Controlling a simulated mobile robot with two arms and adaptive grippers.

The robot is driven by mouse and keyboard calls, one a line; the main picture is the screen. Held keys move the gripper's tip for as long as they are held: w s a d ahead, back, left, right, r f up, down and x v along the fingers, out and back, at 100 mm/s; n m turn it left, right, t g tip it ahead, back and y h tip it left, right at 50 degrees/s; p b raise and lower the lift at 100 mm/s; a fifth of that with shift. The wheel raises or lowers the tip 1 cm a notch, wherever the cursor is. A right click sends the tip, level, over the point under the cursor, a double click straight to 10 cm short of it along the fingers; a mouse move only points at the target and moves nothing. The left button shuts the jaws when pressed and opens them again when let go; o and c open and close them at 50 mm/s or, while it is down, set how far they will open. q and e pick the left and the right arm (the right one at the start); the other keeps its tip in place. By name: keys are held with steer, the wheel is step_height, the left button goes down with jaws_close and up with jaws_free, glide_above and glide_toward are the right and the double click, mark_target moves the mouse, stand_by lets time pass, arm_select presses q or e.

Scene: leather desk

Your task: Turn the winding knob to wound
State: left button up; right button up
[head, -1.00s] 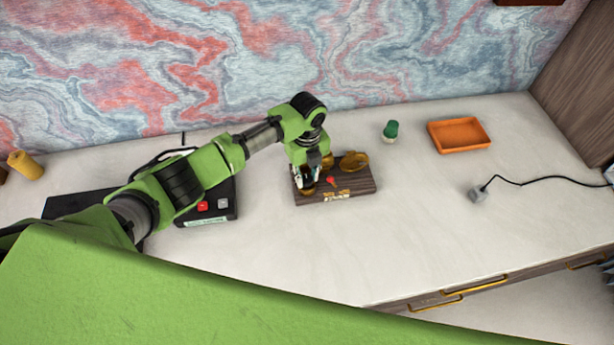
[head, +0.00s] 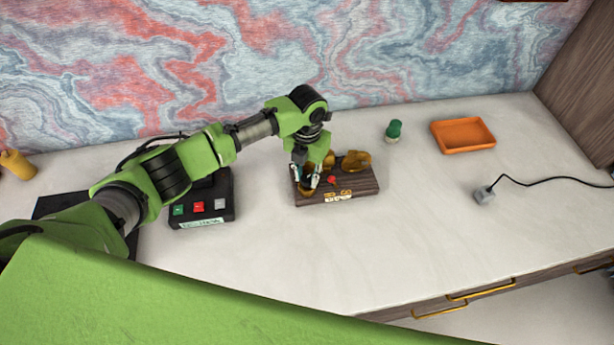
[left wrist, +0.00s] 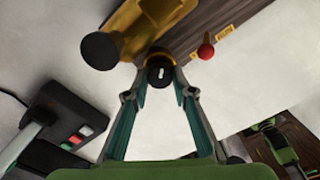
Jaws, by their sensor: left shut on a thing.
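A dark wooden base (head: 362,188) with brass parts (head: 356,162) stands on the pale desktop, its front edge bearing small yellow labels (head: 338,196). A small red ball-ended part (head: 332,180) sits on it, also seen in the left wrist view (left wrist: 206,50). My left gripper (head: 314,180) reaches down over the base's left side. In the left wrist view, its fingertips (left wrist: 161,74) are closed around a black round knob (left wrist: 160,71) with a white mark. Its setting cannot be read. A larger dark round cap (left wrist: 100,51) on brass is beside it. My right gripper is out of view.
A green-topped small object (head: 393,131) and an orange tray (head: 463,135) lie to the right. A grey plug with cable (head: 484,194) is farther right. The desk's front middle is clear.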

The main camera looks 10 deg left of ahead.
mark_target(307, 178)
arm_select(q)
steer(key=shift+w+m+b, duration=0.1)
steer(key=shift+m+b, duration=0.2)
steer(key=shift+m, duration=0.6)
steer(key=shift+r, duration=0.1)
steer(key=o, duration=1.1)
step_height(307, 178, up, 12)
